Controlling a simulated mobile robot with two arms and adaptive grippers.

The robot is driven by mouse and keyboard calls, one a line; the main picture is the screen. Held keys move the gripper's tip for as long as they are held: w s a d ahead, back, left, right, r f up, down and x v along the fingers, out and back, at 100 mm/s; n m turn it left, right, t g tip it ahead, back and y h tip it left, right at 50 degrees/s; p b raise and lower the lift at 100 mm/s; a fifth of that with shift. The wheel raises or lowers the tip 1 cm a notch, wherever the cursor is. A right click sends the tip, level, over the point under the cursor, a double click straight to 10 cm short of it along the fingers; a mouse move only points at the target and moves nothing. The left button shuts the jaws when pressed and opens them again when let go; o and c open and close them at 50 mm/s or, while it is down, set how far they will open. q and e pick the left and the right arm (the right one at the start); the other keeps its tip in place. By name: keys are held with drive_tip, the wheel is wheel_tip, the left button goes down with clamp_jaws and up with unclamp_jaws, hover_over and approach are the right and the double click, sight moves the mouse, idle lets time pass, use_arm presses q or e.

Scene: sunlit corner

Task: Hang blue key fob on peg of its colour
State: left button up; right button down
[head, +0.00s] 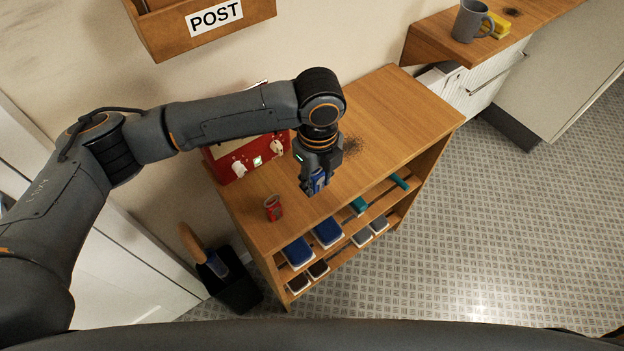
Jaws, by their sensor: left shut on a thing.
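My left gripper (316,188) points down over the front part of the wooden shelf unit's top (390,115). It is shut on the blue key fob (319,181), which is partly hidden by the fingers. I cannot tell whether the fob touches the wood. A red board (237,158) stands against the wall at the back left of the top, with small whitish items on its front. My left arm covers part of this board, and I cannot make out the pegs' colours. My right gripper is not in view.
A small red item (273,207) stands on the shelf top, left of my gripper. A POST box (208,22) hangs on the wall above. A dark bin (235,286) stands at left.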

sight(313, 178)
use_arm(q)
drive_tip(key=w+f, duration=0.2)
drive_tip(key=f, duration=0.1)
drive_tip(key=shift+w+a+f, duration=0.15)
drive_tip(key=shift+w+a, duration=0.15)
drive_tip(key=shift+a, duration=0.05)
drive_tip(key=f+p, duration=0.2)
drive_tip(key=shift+w+a+f, duration=0.1)
drive_tip(key=shift+w+f, duration=0.2)
drive_tip(key=shift+f, duration=0.35)
drive_tip(key=shift+f, duration=0.2)
drive_tip(key=o, duration=1.1)
